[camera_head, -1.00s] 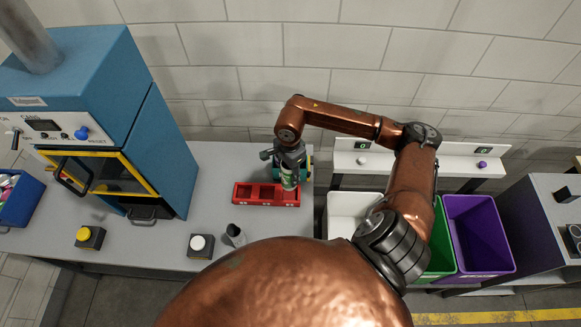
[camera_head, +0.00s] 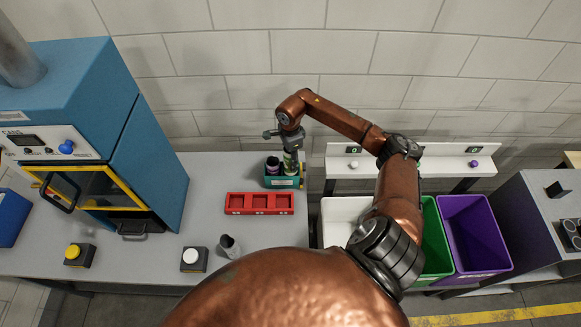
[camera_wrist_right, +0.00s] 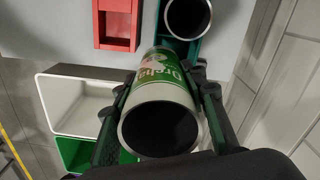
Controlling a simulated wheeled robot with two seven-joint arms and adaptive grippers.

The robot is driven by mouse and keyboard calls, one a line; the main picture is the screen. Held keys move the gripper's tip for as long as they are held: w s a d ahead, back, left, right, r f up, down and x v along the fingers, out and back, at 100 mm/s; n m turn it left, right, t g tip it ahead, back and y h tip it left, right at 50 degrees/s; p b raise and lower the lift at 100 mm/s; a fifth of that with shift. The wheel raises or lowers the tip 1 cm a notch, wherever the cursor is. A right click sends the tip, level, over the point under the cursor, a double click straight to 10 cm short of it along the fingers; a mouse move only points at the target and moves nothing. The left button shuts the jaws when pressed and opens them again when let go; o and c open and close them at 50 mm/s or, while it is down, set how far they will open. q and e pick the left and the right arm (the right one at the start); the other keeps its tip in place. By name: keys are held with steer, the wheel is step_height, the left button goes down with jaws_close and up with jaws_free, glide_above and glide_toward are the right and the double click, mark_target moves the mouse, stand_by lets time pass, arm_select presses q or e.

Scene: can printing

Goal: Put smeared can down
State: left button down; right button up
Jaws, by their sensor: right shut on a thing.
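My right gripper (camera_head: 291,153) is shut on a green and white can (camera_head: 291,165), upright in the head view, over the right part of a small teal tray (camera_head: 283,183). I cannot tell whether the can touches the tray's floor. In the right wrist view, the can (camera_wrist_right: 167,75) sits between the two fingers (camera_wrist_right: 160,105), its dark open end facing the camera. Its printed label shows no clear smear. A second, dark can (camera_head: 272,164) stands in the left part of the teal tray; its open rim (camera_wrist_right: 188,16) shows beside the held can. My left gripper is not in view.
A red tray (camera_head: 259,212) with three empty compartments lies just in front of the teal tray. White (camera_head: 340,215), green (camera_head: 432,240) and purple (camera_head: 474,235) bins stand to the right. A blue oven (camera_head: 150,140) and two button boxes are at the left.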

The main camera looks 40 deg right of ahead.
steer(key=shift+w+d+f+b, duration=0.35)
steer(key=shift+w+f, duration=0.05)
steer(key=shift+f, duration=0.25)
steer(key=shift+w+d+f+b, duration=0.35)
steer(key=shift+w+f, duration=0.05)
steer(key=shift+f, duration=0.2)
step_height(320, 180, down, 3)
steer(key=shift+f+b, duration=0.2)
steer(key=shift+b, duration=0.3)
steer(key=shift+c, duration=1.3)
steer(key=o, duration=1)
steer(key=shift+d, duration=0.1)
steer(key=shift+w+r+b, duration=0.1)
steer(key=shift+r+b, duration=1.65)
steer(key=shift+r, duration=4.4)
